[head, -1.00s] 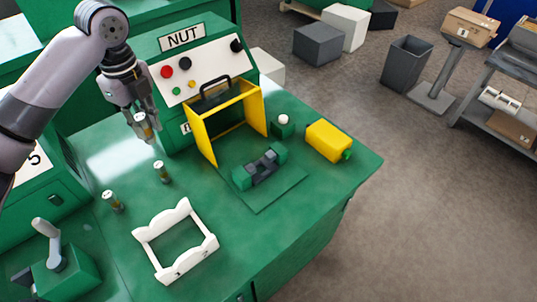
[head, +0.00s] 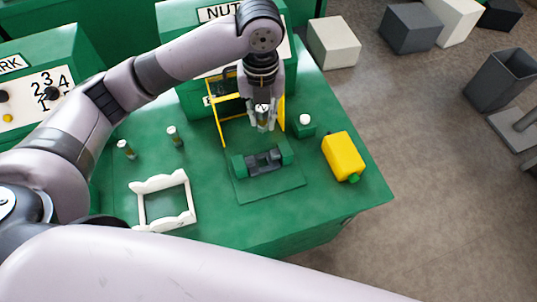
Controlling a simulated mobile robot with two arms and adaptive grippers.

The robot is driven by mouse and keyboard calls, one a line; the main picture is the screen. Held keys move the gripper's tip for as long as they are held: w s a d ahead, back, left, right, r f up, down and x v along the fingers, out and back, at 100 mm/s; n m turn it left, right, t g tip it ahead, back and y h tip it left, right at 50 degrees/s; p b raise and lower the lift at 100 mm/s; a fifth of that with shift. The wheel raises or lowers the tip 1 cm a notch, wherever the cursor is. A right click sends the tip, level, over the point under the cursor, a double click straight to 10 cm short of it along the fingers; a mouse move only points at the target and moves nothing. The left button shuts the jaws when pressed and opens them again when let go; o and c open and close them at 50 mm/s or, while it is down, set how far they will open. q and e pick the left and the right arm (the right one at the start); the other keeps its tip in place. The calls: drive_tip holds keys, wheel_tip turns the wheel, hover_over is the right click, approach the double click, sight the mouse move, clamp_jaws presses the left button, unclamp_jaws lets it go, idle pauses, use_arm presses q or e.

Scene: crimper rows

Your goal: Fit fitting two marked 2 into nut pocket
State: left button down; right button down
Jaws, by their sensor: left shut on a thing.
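My left gripper (head: 263,124) is shut on a small fitting (head: 263,111) with a pale marked cap; its mark is too small to read. It holds the fitting upright in front of the NUT machine's yellow guard frame (head: 218,120), above and behind the fixture. The nut pocket is part of this fixture, a dark grey block between green jaws (head: 238,165) on a green plate; I see no fitting in it. Two other capped fittings stand on the bench to the left, one (head: 126,149) farther left and one (head: 175,137) nearer. My right gripper is out of view.
A white cradle frame (head: 148,186) lies on the green bench at the left front. A yellow box (head: 344,155) and a small green block with a white button (head: 304,123) stand right of the fixture. The front right of the bench is clear.

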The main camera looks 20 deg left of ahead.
use_arm(q)
wheel_tip(320, 180, down, 17)
drive_tip(key=shift+s+a+f+p, duration=0.1)
drive_tip(key=shift+a+f+p, duration=0.05)
drive_tip(key=shift+p, duration=0.95)
drive_tip(key=shift+f, duration=0.3)
drive_tip(key=shift+f, duration=0.15)
drive_tip(key=c, duration=1.4)
unclamp_jaws()
drive_tip(key=shift+c, duration=0.2)
